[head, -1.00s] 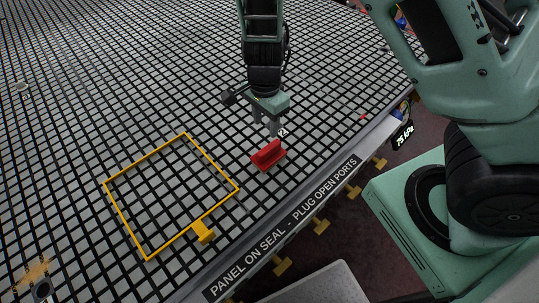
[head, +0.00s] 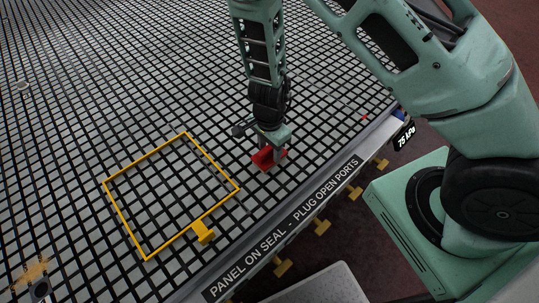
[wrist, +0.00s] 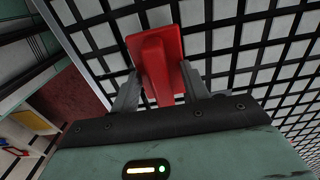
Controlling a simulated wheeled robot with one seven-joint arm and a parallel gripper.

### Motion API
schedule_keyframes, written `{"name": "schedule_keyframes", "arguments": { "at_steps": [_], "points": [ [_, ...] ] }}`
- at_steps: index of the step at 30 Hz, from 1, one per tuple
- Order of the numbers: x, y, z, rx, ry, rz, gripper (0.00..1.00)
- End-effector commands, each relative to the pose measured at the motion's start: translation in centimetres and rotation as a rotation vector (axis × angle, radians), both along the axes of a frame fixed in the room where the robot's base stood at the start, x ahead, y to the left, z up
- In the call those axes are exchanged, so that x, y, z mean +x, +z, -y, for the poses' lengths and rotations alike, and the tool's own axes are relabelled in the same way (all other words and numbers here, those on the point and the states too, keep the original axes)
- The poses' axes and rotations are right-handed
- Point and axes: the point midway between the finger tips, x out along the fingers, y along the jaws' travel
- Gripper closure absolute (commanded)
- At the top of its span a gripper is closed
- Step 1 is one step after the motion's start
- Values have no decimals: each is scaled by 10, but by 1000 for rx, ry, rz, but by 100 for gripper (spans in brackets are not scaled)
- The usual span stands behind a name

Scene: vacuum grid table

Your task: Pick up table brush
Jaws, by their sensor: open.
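The table brush is a small red block-like piece with a raised grip (head: 264,157). It rests on the grid table near the front edge, and my gripper hides part of it in the head view. In the wrist view the red brush (wrist: 158,62) lies between the two grey fingers. My gripper (head: 273,158) is open, pointing down over the brush, with one finger on each side of it. It also shows in the wrist view (wrist: 163,92). I cannot tell whether the fingers touch the brush.
A yellow square frame with a tab (head: 204,232) lies on the grid table (head: 120,120) left of the brush. The table's front edge carries a lettered strip (head: 285,232) and yellow fittings below. The grid beyond the brush is mostly clear.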

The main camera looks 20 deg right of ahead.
Motion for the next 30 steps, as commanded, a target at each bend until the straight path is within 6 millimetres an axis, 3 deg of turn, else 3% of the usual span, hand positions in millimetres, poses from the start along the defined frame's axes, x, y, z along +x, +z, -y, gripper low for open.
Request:
{"name": "schedule_keyframes", "arguments": {
  "at_steps": [2, 3, 7, 8, 19, 30],
  "points": [
    [0, 0, 0, 0, 0, 0, 55],
    [0, 0, 0, 0, 0, 0, 60],
    [0, 0, 0, 0, 0, 0, 96],
    [0, 0, 0, 0, 0, 0, 100],
    [1, 8, -1, 1, 0, 3, 100],
    [1, 76, -1, 1, 3, 4, 100]
  ]
}}
